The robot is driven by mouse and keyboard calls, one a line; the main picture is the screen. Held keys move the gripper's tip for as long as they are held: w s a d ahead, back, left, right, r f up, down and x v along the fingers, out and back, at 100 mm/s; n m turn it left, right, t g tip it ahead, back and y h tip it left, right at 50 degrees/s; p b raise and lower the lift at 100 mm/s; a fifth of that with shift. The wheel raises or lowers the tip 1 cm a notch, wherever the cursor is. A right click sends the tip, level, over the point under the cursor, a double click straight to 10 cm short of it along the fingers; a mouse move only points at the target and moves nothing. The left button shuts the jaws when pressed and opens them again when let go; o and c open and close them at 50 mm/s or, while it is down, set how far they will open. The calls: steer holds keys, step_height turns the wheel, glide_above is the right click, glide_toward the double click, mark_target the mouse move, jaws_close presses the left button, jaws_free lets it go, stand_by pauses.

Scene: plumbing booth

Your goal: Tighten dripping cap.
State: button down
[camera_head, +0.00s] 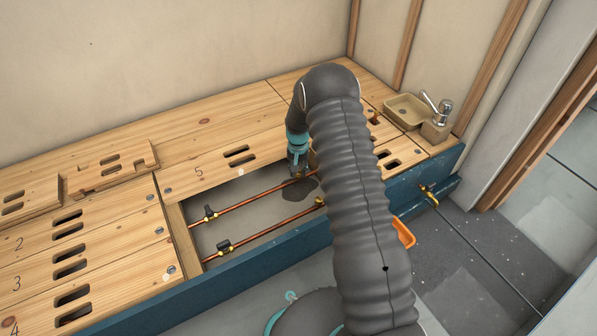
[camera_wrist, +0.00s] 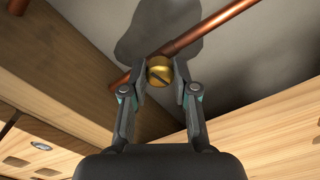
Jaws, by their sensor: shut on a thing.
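In the wrist view, a round brass cap (camera_wrist: 160,71) with a slot across its face sits on a copper pipe (camera_wrist: 206,33). My gripper (camera_wrist: 160,75) is shut on the cap, with one finger on each side of it. A dark wet patch (camera_wrist: 150,30) lies on the grey floor behind the pipe. In the head view, my gripper (camera_head: 299,170) is down in the open floor bay at the upper copper pipe (camera_head: 250,201). The wet patch (camera_head: 300,190) shows beside it. The cap is hidden there by my arm.
Wooden floor panels (camera_head: 215,172) border the open bay. A blue beam (camera_head: 270,255) runs along the front. A sink (camera_head: 405,110) stands at the back right. An orange tray (camera_head: 404,233) is partly hidden behind my arm.

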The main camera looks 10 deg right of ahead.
steer(key=shift+m, duration=1.1)
steer(key=c, duration=0.9)
jaws_free()
step_height(320, 180, up, 12)
